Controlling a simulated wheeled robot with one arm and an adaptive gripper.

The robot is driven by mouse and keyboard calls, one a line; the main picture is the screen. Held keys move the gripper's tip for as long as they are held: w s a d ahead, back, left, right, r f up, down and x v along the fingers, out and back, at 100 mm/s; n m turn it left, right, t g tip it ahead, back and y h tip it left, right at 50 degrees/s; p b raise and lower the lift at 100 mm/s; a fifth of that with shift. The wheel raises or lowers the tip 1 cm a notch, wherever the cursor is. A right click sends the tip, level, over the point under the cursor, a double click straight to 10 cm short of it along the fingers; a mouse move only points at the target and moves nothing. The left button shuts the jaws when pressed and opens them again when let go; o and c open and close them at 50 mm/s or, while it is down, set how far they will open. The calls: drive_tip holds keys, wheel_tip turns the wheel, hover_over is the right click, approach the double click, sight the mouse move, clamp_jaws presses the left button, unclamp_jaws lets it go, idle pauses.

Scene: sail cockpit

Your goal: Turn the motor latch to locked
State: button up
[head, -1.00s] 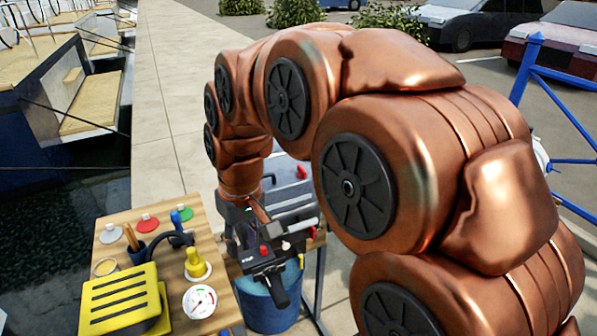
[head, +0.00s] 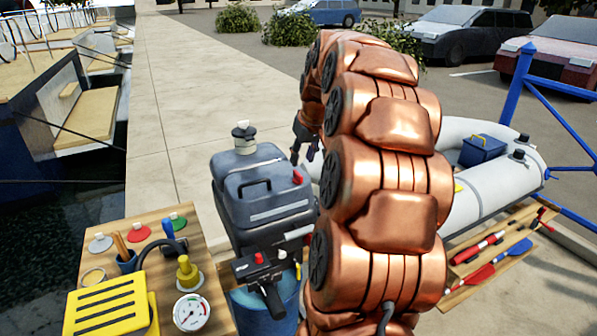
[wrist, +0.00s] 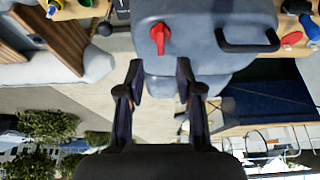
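The motor is a dark grey outboard (head: 262,200) standing in the middle of the head view. Its small red latch (head: 297,177) sits on its upper right side. In the head view my gripper (head: 303,152) is partly hidden behind my copper arm, beyond the motor.
A wooden panel (head: 215,288) with a yellow box (head: 105,310), gauge (head: 192,312) and coloured knobs stands left of the motor. A blue bucket (head: 285,308) is below it. A grey inflatable boat (head: 480,195) and a rack with paddles lie to the right. Pavement behind is clear.

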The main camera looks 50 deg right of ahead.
sight(298, 173)
drive_tip(key=p+x, duration=0.1)
drive_tip(key=x, duration=0.5)
drive_tip(key=shift+f, duration=0.3)
clamp_jaws()
